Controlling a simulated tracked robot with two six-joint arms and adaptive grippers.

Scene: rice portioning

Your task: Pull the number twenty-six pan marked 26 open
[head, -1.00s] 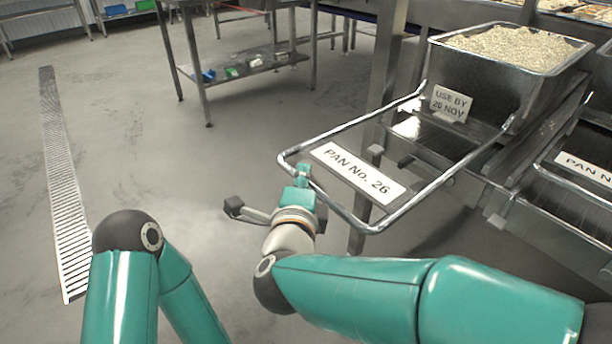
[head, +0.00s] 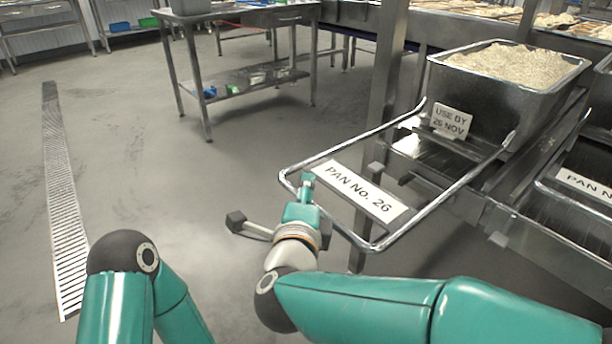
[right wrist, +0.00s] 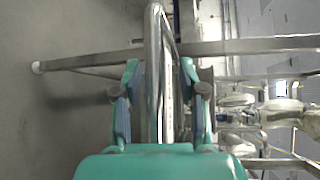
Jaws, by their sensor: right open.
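The pan marked 26 (head: 500,100) is a steel pan full of pale rice at the right of the head view. A long bent-bar handle (head: 435,184) reaches out from it toward me, with a "PAN No. 26" label (head: 361,192) inside the loop. My right gripper (head: 307,180) is at the handle's front bar, near its left corner. In the right wrist view the bar (right wrist: 153,75) runs between the two spread fingers of the right gripper (right wrist: 160,100), with gaps on both sides. My left gripper is out of view; only its arm shows.
A "USE BY 26 NOV" card (head: 451,121) stands at the pan's front. A neighbouring pan's handle and label (head: 588,186) are at the right edge. A rack post (head: 390,70) rises behind the handle. A steel table (head: 245,18) stands farther back. The floor at left is clear.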

